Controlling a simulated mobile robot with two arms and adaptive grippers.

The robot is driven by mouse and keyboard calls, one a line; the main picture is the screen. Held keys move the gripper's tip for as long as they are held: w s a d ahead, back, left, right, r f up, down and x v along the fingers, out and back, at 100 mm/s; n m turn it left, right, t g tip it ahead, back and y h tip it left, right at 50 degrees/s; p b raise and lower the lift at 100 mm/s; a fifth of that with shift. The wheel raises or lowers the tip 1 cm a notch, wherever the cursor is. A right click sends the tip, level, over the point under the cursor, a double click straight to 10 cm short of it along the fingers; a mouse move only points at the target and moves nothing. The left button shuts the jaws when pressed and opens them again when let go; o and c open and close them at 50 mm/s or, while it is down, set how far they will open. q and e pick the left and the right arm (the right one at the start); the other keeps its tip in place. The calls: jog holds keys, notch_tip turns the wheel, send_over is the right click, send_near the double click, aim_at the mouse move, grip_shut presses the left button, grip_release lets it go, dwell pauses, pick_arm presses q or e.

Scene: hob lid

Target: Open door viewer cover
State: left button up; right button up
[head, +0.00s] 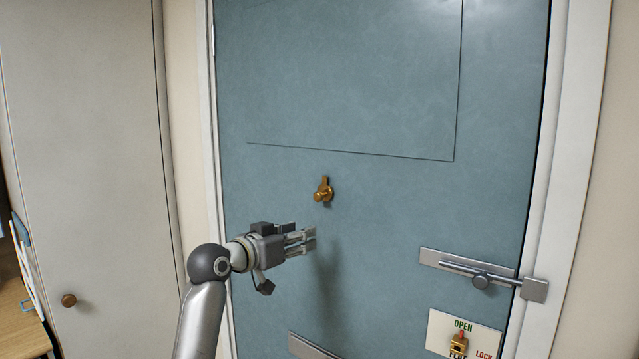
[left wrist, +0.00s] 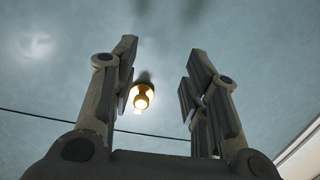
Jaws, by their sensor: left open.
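A small brass door viewer cover (head: 323,191) is on the blue-grey door (head: 400,210), at the middle of the head view. It has a round knob in front and a narrow tab pointing up. My left gripper (head: 308,240) is below and slightly left of it in the head view, apart from it, with its fingers pointing right. In the left wrist view the brass cover (left wrist: 143,97) shows beyond the fingers, nearer the left finger. My left gripper (left wrist: 160,80) is open there, with nothing between its fingertips. My right gripper is not in view.
A metal slide bolt (head: 480,277) is at the door's right side. Below it is a plate (head: 442,328) marked OPEN and LOCK with a brass latch. A metal plate (head: 308,346) is low on the door. A pale cupboard (head: 90,180) stands left. The door around the cover is clear.

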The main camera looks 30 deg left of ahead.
pick_arm(q)
jog(key=t, duration=0.1)
send_near(316, 197)
jog(key=m, duration=0.1)
jog(key=shift+h, duration=0.4)
jog(key=w+p, duration=0.1)
jog(key=w, duration=0.2)
jog(key=w+p, duration=0.2)
jog(key=w, duration=0.1)
jog(key=w+p, duration=0.2)
jog(key=w, duration=0.1)
jog(key=shift+w+d, duration=0.25)
jog(key=shift+w, duration=0.05)
jog(key=shift+w+f, duration=0.1)
jog(key=shift+w, duration=0.5)
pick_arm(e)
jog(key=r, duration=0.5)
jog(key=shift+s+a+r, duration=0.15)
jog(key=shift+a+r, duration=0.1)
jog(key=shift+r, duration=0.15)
pick_arm(q)
jog(key=shift+c, duration=0.2)
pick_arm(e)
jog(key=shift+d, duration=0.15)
